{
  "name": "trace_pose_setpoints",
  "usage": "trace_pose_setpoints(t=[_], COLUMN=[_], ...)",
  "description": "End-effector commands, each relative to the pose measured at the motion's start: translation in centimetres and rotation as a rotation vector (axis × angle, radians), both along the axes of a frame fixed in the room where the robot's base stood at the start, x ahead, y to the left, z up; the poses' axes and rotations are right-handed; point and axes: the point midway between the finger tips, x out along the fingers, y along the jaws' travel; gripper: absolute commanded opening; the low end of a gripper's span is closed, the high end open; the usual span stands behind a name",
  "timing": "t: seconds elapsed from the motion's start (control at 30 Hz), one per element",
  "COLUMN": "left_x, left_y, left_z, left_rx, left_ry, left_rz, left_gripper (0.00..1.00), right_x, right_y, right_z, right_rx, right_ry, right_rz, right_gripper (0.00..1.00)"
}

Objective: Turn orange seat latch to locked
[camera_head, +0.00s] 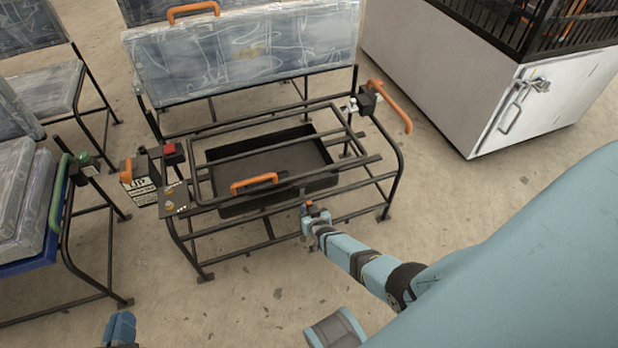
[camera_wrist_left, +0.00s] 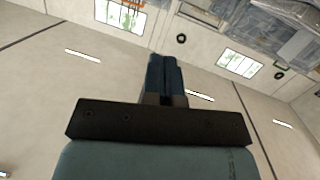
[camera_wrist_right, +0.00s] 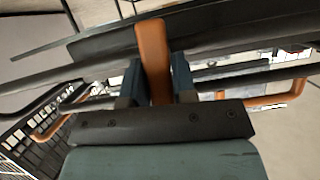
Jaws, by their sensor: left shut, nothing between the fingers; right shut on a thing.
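The orange seat latch (camera_wrist_right: 152,45) stands between the fingers of my right gripper (camera_wrist_right: 154,85) in the right wrist view, against a dark bar of the seat frame. In the head view my right gripper (camera_head: 315,213) is at the front rail of the black seat frame (camera_head: 356,160). It is shut on the latch, and only a small orange bit (camera_head: 308,205) shows there. I cannot tell the latch's turn angle. My left gripper (camera_head: 121,328) is at the bottom left of the head view, away from the frame. Its fingers (camera_wrist_left: 165,76) are shut and empty in the left wrist view.
The seat frame also carries an orange handle (camera_head: 254,183) in front and an orange lever (camera_head: 390,106) at right. A grey seat back (camera_head: 245,55) stands behind. A blue seat with a green lever (camera_head: 58,195) is at left. A white cabinet (camera_head: 435,70) stands at upper right.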

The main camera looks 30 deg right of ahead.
Motion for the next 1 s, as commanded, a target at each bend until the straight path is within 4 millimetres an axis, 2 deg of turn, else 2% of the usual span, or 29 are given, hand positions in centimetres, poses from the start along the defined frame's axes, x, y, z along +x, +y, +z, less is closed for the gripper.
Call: trace_pose_setpoints(t=[0.23, 0.7, 0.73, 0.8, 0.83, 1.0], left_x=[-0.11, -0.10, -0.10, -0.11, -0.11, -0.13], left_y=[0.25, 0.33, 0.34, 0.35, 0.35, 0.36], left_z=[-0.50, -0.64, -0.64, -0.65, -0.65, -0.68], left_rx=[0.017, 0.021, 0.021, 0.021, 0.021, 0.020], left_ry=[0.025, 0.031, 0.031, 0.031, 0.031, 0.031], left_rz=[0.004, 0.006, 0.006, 0.006, 0.006, 0.006], left_gripper=[0.00, 0.00, 0.00, 0.00, 0.00, 0.00], right_x=[0.06, 0.10, 0.10, 0.10, 0.10, 0.08], right_y=[0.19, 0.12, 0.12, 0.12, 0.11, 0.10], right_z=[0.04, 0.04, 0.04, 0.04, 0.04, 0.04], right_rx=[-0.063, -0.077, -0.076, -0.076, -0.076, -0.076], right_ry=[0.015, 0.016, 0.016, 0.016, 0.016, 0.016], right_rz=[0.000, 0.000, 0.000, 0.000, 0.000, 0.000], right_gripper=[0.02, 0.02, 0.28, 0.44, 0.49, 0.49])
